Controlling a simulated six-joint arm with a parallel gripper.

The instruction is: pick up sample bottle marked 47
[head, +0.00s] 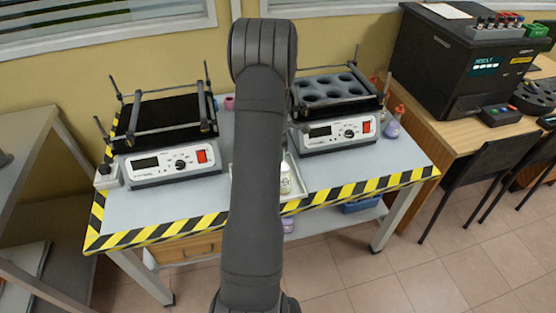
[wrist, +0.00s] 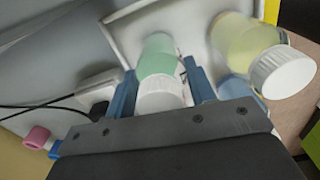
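In the wrist view, a green bottle with a white cap (wrist: 160,85) lies between the two blue fingers of my gripper (wrist: 163,82). The fingers stand apart, one on each side, and narrow gaps seem to show between them and the bottle. A pale yellow bottle with a white cap (wrist: 245,45) is to the right, outside the fingers. I cannot read the number 47 on either bottle. In the head view, a pale bottle (head: 286,180) shows just right of my arm, in a white tray (head: 295,200). My arm hides my gripper and part of the tray there.
Two shaker machines (head: 170,162) (head: 335,134) with raised rods stand on the striped-edge table (head: 330,172), left and right of the tray. A purple flask (head: 392,128) stands at the right. In the wrist view, a pink-capped item (wrist: 38,138) and black cables lie left.

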